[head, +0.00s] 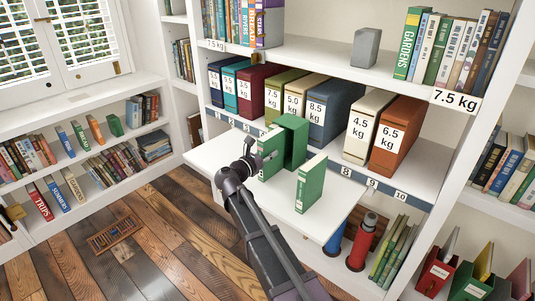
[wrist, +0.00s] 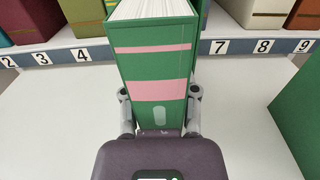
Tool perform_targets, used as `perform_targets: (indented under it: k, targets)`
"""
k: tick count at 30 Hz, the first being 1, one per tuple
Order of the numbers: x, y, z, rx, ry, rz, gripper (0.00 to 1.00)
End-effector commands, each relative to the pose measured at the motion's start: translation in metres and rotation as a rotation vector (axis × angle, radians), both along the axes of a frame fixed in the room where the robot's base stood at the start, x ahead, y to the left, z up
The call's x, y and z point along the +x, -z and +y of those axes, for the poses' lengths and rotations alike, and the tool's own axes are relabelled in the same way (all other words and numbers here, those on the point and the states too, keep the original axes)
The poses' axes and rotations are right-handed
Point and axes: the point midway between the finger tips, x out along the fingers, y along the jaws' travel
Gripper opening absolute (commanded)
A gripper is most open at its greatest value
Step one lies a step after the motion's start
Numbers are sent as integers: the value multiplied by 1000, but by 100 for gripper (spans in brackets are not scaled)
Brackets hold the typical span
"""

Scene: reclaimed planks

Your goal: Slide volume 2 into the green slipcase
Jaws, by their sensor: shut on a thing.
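My gripper (wrist: 159,108) is shut on a green book (wrist: 153,62) with two pink bands across its spine. The book stands upright, its spine toward me and its white page edges on top; I can read no volume number on it. In the head view my gripper (head: 254,158) holds this book (head: 270,152) at the left front of the green slipcase (head: 294,138), which stands on the white pull-out board. The held book hides most of the slipcase in the wrist view. I cannot tell whether the book is inside its opening.
Another green book (head: 311,184) stands upright on the board (head: 335,213) to the right; its side (wrist: 302,110) shows in the wrist view. Weight-labelled boxes (head: 334,108) line the numbered shelf behind. The board is bare between the held book and the other green book.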

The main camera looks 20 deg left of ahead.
Motion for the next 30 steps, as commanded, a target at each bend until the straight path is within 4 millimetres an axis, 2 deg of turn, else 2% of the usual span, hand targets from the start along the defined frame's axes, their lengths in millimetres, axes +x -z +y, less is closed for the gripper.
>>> perform_targets:
  k: [30]
  targets:
    - [17,0,-7,0,0,-1,0]
